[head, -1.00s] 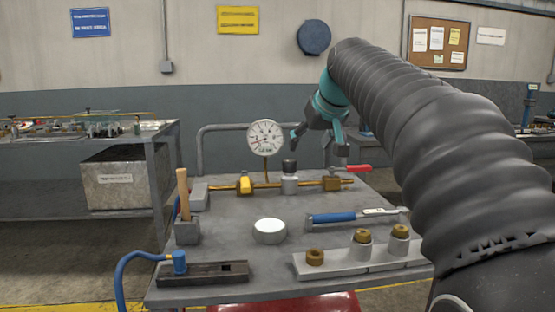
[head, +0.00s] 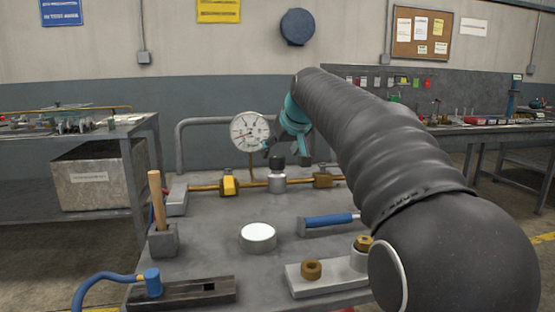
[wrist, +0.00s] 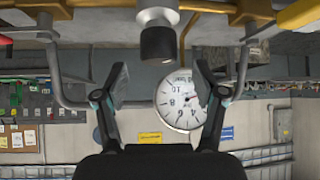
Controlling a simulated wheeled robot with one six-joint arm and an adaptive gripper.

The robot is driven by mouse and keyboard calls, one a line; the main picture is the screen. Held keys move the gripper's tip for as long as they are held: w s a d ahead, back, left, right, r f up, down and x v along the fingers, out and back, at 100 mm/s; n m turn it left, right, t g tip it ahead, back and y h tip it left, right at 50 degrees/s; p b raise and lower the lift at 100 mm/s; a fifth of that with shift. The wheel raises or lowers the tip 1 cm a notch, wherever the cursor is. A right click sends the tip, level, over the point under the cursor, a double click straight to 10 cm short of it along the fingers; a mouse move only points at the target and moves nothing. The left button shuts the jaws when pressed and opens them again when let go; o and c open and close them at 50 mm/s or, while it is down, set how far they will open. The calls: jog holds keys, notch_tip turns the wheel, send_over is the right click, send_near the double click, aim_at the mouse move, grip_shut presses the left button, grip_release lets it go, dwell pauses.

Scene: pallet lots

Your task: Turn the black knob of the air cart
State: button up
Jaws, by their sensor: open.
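The black knob (head: 277,162) sits on top of a silver regulator body (head: 278,182) on the brass pipe of the air cart (head: 205,262). In the wrist view, which looks upside down, the knob (wrist: 157,44) is near the top middle. My gripper (head: 287,153) is open and empty, close above the knob in the head view. In the wrist view my gripper (wrist: 160,70) has a finger to each side, with the knob centred between them and just beyond the tips. I see no contact.
A round pressure gauge (head: 249,132) stands left of my gripper; it is between the fingers in the wrist view (wrist: 181,100). A yellow valve (head: 228,183), wooden-handled tool (head: 156,200), white disc (head: 258,233) and blue-handled wrench (head: 328,221) are on the cart. My arm hides its right side.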

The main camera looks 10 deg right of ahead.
aim_at(277, 157)
jog(key=shift+x, duration=2.15)
jog(key=shift+d, duration=0.1)
jog(key=c, duration=1.1)
jog(key=shift+c, duration=0.2)
jog(key=shift+r+m+h+p, duration=0.1)
jog(key=shift+m+h+p, duration=0.4)
jog(key=shift+m, duration=0.1)
jog(key=shift+m+h+p, duration=0.35)
jog(key=shift+m+h, duration=1.25)
jog(key=shift+m, duration=0.5)
